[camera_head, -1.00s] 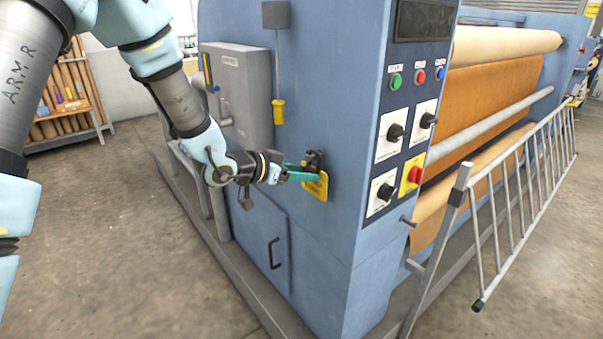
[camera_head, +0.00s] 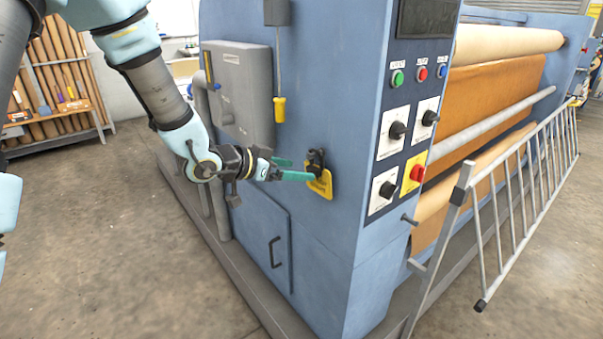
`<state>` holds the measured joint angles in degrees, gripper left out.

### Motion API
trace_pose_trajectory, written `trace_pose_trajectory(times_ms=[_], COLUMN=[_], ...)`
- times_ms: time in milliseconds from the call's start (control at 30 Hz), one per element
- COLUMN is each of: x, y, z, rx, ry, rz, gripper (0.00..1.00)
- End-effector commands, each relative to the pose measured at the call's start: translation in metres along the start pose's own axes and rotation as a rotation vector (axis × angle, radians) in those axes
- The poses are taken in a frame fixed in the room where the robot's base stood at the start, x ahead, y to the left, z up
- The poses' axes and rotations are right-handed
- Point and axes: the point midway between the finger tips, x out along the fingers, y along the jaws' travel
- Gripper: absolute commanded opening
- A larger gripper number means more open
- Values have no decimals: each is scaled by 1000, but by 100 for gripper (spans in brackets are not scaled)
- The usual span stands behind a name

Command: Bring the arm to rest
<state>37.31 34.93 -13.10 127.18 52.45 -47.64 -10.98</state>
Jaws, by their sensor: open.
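My gripper (camera_head: 297,169) has green fingers that stand apart, open and empty. It is at the side face of the blue calender press (camera_head: 240,30), just left of a black fitting (camera_head: 316,161) with a yellow tag (camera_head: 320,184) hanging under it. A small gap shows between the fingertips and the fitting. My arm reaches in from the upper left, bent at the elbow and wrist.
A grey box (camera_head: 238,95) and a yellow-handled pull cord (camera_head: 279,108) are on the press close above my gripper. A control panel (camera_head: 405,130) is to the right, with a metal gate (camera_head: 520,190) beyond. The floor (camera_head: 110,230) at left is clear.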

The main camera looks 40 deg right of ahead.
Motion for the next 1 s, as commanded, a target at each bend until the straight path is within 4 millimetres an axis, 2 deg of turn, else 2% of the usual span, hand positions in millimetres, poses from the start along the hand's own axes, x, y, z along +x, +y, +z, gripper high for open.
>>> trace_pose_trajectory(times_ms=[100, 300, 467, 733, 867, 967, 1000], x=[-26, -60, -73, -77, -97, -133, -154], y=[-1, -1, 0, -4, -34, -74, -90], z=[2, 0, 1, 2, 16, 41, 53], rx=[2, 1, 0, -4, -34, -100, -139], ry=[1, 2, 0, -7, -71, -176, -227], rz=[-4, -3, -1, -13, -130, -301, -379], gripper=[90, 90, 90, 90, 90, 90, 90])
